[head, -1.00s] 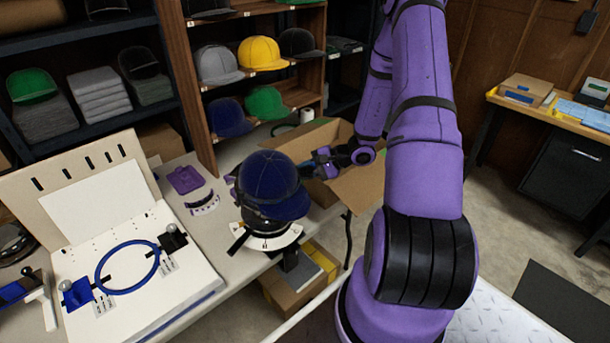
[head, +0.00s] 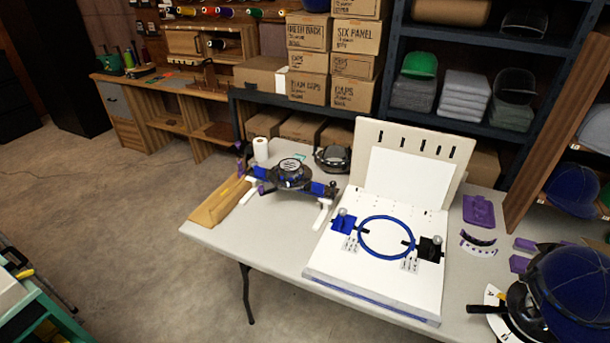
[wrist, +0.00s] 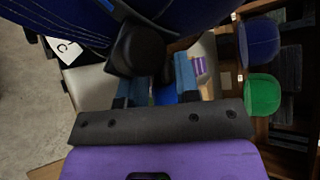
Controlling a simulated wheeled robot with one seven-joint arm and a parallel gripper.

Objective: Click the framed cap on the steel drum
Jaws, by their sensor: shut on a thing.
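The navy cap (head: 582,285) is at the lower right of the head view, cut by the edge. It sits over a dark round form above a white lettered plate (head: 490,318). I cannot tell how much of that form is the steel drum. In the wrist view the cap (wrist: 55,22) fills the top left, close to my gripper (wrist: 152,90). My gripper's two blue-grey fingers are shut on a black knob (wrist: 138,50) beside the cap. The exact contact is partly hidden. The head view does not show my gripper.
A white board with a blue ring (head: 386,237) lies on the table left of the cap. A dark machine (head: 292,172) and a dark domed thing (head: 333,158) stand farther left. A purple plate (head: 478,211) lies behind.

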